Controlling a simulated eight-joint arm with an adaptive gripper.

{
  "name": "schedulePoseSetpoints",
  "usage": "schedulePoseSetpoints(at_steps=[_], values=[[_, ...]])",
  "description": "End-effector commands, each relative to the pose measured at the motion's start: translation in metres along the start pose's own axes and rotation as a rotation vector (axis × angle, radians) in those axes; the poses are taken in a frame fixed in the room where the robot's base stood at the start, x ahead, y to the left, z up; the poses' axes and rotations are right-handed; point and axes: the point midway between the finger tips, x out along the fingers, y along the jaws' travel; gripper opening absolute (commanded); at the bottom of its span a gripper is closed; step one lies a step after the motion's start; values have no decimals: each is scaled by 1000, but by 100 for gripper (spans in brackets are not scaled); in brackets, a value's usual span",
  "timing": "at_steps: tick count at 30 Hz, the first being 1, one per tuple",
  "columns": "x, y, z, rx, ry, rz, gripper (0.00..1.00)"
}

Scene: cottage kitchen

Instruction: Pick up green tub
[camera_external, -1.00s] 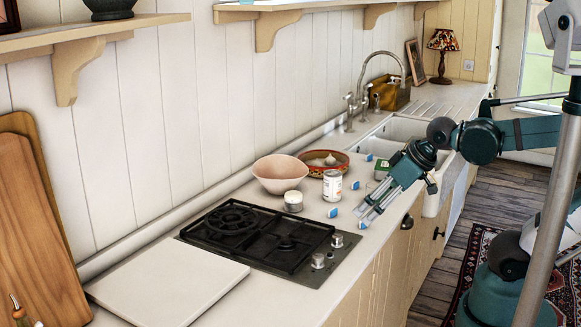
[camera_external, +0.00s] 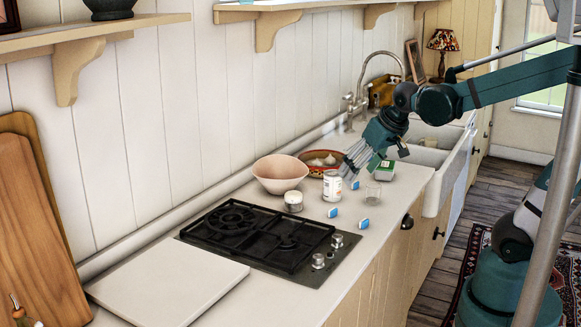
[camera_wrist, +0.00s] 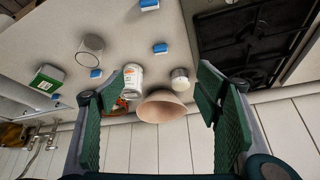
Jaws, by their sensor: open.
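The green tub (camera_external: 388,170), a small box-like thing with green sides and a white face, stands on the counter near the sink. It also shows at the left of the wrist view (camera_wrist: 46,80), outside the space between my fingers. My gripper (camera_external: 351,166) is open and tilted, its fingers pointing down and left, above the counter between the tub and the white can (camera_external: 332,186). In the wrist view the green finger pads (camera_wrist: 148,88) are wide apart with nothing gripped. The tub is to the right of my fingers in the external view.
A clear glass (camera_external: 373,190) stands just in front of the tub. Several blue-and-white pieces (camera_external: 362,225) lie nearby. A pink bowl (camera_external: 279,175), a small tin (camera_external: 294,201) and a red bowl (camera_external: 307,157) with garlic stand left. The hob (camera_external: 262,237) is farther left; the sink (camera_external: 430,155) is right.

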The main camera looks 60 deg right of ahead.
Motion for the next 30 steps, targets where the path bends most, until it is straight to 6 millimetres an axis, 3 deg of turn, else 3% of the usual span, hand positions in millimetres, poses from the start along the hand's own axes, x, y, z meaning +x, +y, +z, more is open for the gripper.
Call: schedulePoseSetpoints(at_steps=[15,30], values=[[28,72,-73,216,-40,116,63],[66,158,-120,429,-72,229,63]])
